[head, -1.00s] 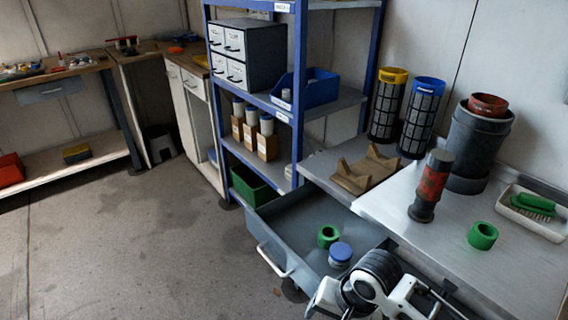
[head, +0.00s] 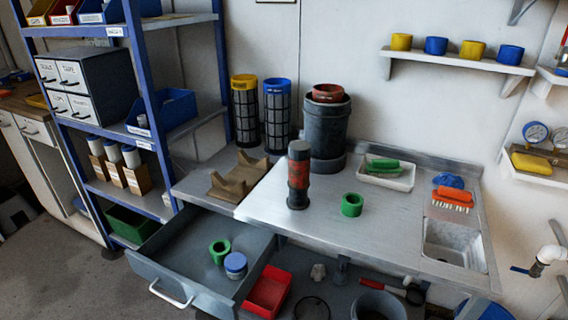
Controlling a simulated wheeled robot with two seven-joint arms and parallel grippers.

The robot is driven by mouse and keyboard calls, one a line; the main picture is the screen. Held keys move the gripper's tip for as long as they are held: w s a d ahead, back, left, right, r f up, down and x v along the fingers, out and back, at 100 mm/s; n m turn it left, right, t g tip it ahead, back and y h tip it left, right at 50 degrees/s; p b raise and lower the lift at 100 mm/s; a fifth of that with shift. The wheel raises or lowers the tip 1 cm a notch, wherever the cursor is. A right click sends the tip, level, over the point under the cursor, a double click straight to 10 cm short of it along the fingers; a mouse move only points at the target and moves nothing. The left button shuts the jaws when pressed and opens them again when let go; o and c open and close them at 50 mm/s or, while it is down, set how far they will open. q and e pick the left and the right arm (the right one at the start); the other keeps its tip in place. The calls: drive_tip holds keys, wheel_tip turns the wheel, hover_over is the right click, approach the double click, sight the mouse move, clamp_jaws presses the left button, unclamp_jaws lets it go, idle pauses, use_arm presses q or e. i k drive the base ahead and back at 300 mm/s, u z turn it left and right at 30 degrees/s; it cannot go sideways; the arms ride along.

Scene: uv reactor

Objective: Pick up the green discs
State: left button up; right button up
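One green ring-shaped disc (head: 351,205) stands on the metal worktop, right of a black and red cylinder (head: 299,175). A second green ring (head: 219,251) lies inside the open grey drawer (head: 170,265), next to a blue-lidded jar (head: 235,265). Both rings show a hole in the middle and nothing covers them. Neither of my grippers is in view.
A brown cradle (head: 238,178) and yellow and blue mesh cylinders (head: 245,112) stand left on the worktop; a dark pot (head: 326,130) stands behind. A white tray (head: 386,174) and sink (head: 455,243) are right. A red bin (head: 267,291) sits below. The front worktop is mostly clear.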

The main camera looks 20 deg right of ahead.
sight(351, 206)
drive_tip(key=z, duration=1.25)
drive_tip(key=k, duration=1.15)
drive_tip(key=z, duration=0.8)
drive_tip(key=i, duration=0.95)
drive_tip(key=u, duration=0.65)
drive_tip(key=i, duration=0.75)
drive_tip(key=u, duration=0.85)
